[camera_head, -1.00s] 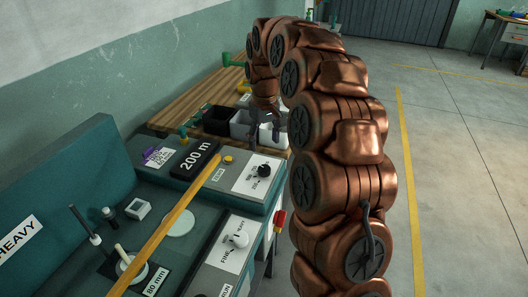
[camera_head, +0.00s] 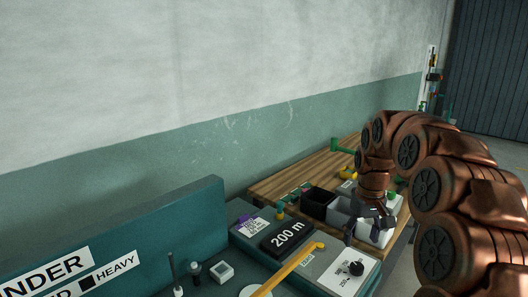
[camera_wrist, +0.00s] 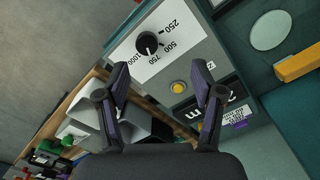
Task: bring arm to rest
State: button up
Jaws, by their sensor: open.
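My copper-coloured arm arches in from the right in the head view. My gripper (camera_head: 368,222) hangs at its end, fingers pointing down, over the near end of the wooden bench by the bins. In the wrist view my gripper (camera_wrist: 160,88) has its two dark fingers spread apart with nothing between them. Beyond the fingertips lies the panel of the teal machine, with a black dial knob (camera_wrist: 147,43) and a yellow button (camera_wrist: 179,87). The same dial knob (camera_head: 355,268) shows in the head view, below and left of my gripper.
On the wooden bench (camera_head: 290,180) stand a black bin (camera_head: 318,203) and light bins (camera_head: 342,210). A wall runs behind. Open floor lies at the far right.

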jog(key=s+a+p, duration=0.1)
jog(key=s+a, duration=0.2)
jog(key=s, duration=0.9)
jog(key=s+a+f+g+p, duration=0.1)
jog(key=s+a, duration=0.2)
jog(key=s, duration=0.9)
jog(key=s+a+m+p, duration=0.1)
jog(key=s+a, duration=0.2)
jog(key=s, duration=0.9)
jog(key=shift+a+f+g, duration=0.2)
jog(key=shift+a+g, duration=0.1)
jog(key=shift+a, duration=0.05)
